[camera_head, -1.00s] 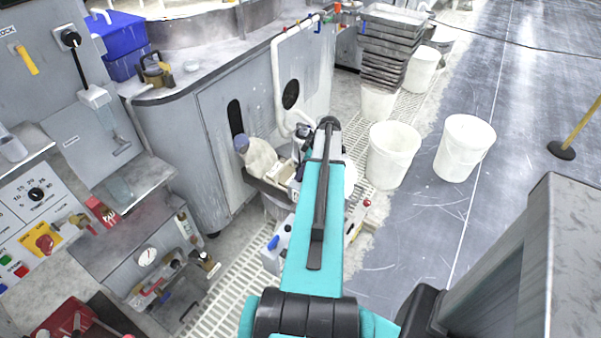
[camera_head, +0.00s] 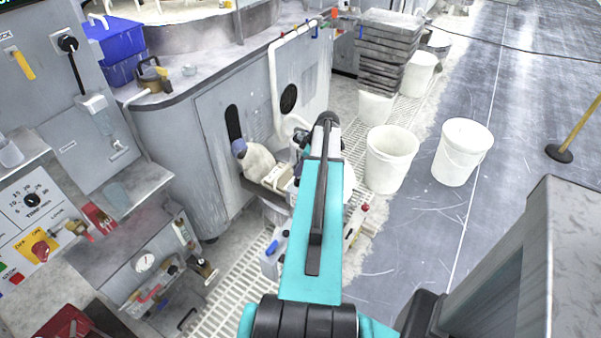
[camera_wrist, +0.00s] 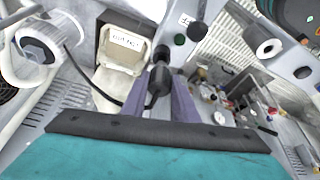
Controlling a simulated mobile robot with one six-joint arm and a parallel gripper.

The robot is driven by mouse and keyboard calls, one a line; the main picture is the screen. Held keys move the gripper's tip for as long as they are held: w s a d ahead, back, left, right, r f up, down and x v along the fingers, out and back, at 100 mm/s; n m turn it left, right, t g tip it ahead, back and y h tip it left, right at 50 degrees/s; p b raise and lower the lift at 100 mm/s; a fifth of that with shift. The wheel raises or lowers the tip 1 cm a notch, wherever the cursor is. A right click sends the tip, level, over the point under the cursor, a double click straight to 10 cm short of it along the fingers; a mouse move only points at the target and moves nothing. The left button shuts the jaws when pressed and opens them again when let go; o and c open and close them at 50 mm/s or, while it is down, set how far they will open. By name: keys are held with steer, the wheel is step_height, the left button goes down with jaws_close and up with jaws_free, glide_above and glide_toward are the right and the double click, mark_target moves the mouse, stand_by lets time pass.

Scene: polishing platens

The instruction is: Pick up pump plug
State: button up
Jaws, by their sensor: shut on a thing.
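The pump plug (camera_wrist: 158,82) is a dark plug in the wrist view, with a black cable running off to the left. My gripper (camera_wrist: 160,92) has two purple-grey fingers, one on each side of the plug, and is shut on it. The plug's far end lies close to a grey panel with round dark and green buttons; I cannot tell whether it touches the panel. In the head view my teal arm hides the plug and most of the gripper.
A pale labelled container (camera_wrist: 125,45) stands left of the plug. White buckets (camera_head: 391,160) and stacked trays (camera_head: 388,50) stand at the right. A grey machine cabinet (camera_head: 215,150) is left of my arm. The grey floor at right is mostly clear.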

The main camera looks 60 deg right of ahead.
steer(key=shift+r+b, duration=0.35)
steer(key=shift+r, duration=2.8)
